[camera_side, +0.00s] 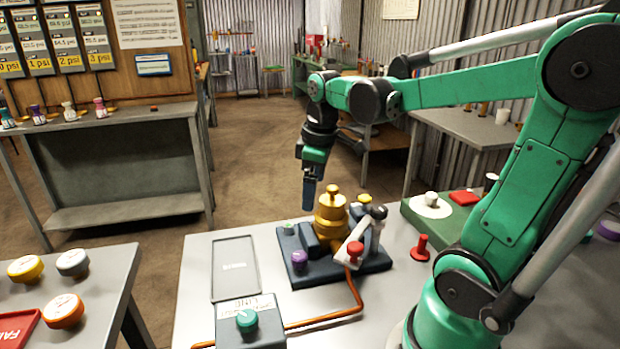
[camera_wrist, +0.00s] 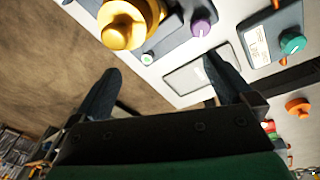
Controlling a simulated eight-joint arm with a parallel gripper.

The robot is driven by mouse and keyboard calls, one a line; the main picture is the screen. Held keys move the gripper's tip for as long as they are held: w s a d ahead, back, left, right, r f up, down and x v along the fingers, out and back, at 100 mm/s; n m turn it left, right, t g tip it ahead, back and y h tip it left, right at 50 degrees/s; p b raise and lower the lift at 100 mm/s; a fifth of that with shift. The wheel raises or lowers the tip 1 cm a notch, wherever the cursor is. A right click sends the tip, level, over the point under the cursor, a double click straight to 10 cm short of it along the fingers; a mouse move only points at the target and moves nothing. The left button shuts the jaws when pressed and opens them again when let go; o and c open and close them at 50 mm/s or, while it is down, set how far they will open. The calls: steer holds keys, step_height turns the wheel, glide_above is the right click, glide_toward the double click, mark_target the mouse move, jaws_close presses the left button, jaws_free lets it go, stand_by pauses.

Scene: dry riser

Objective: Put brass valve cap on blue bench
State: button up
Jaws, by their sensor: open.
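A brass valve body with a stepped, knobbed top, which looks like the brass valve cap (camera_side: 331,213), stands upright on a dark blue-grey fixture base (camera_side: 345,268) on the light grey table. It also shows at the top of the wrist view (camera_wrist: 128,24), cut by the frame edge. My gripper (camera_side: 308,203) hangs pointing down, just left of the brass top and apart from it. In the wrist view my gripper (camera_wrist: 165,82) has its two dark fingers wide apart with nothing between them. I cannot tell which surface is the blue bench; no bench looks clearly blue.
Beside the brass are a white lever with a red knob (camera_side: 355,251) and a purple knob (camera_side: 299,259). A control box with a green knob (camera_side: 247,319) and an orange hose lie in front. A flat grey tray (camera_side: 235,268) is empty. A red plunger-shaped piece (camera_side: 421,248) stands right.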

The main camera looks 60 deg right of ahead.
mark_target(331, 194)
steer(key=shift+n+g+y, duration=0.4)
steer(key=shift+n+g, duration=0.1)
steer(key=shift+g, duration=0.3)
steer(key=d, duration=0.2)
steer(key=s+d, duration=0.1)
steer(key=d, duration=0.1)
steer(key=shift+s+d+f, duration=0.1)
steer(key=shift+s+f, duration=0.05)
steer(key=shift+f, duration=2.8)
jaws_close()
steer(key=shift+r, duration=0.1)
